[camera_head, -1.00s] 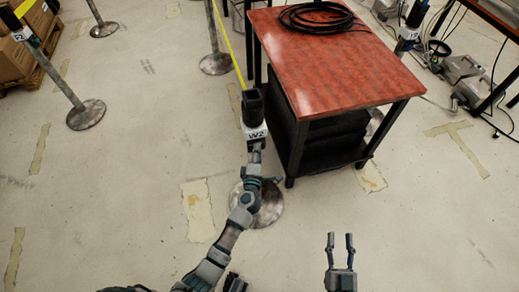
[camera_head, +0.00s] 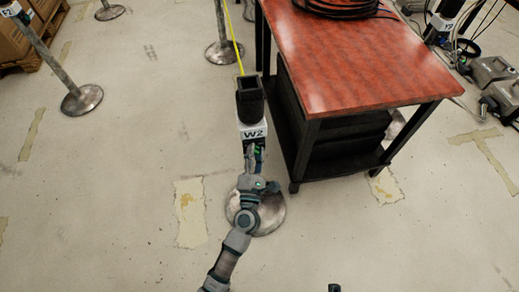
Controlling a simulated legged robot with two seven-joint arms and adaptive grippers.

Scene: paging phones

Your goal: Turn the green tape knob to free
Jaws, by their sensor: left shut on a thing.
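The black-topped post head with a white W2 label (camera_head: 252,131) stands in the middle of the camera_head view, on a round metal base (camera_head: 270,212). A small green bit, the green tape knob (camera_head: 259,149), shows just under the label, mostly hidden by my gripper. My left gripper (camera_head: 252,151) reaches up to it from below and is shut on it. How far the knob is turned cannot be seen. Only a dark tip of my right gripper (camera_head: 335,288) shows at the bottom edge.
A red-topped table (camera_head: 350,60) with black shelves stands close to the right of the post. A yellow tape (camera_head: 233,40) runs from the post head to the back. Other posts (camera_head: 82,98) stand at the left and back. The floor at front is clear.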

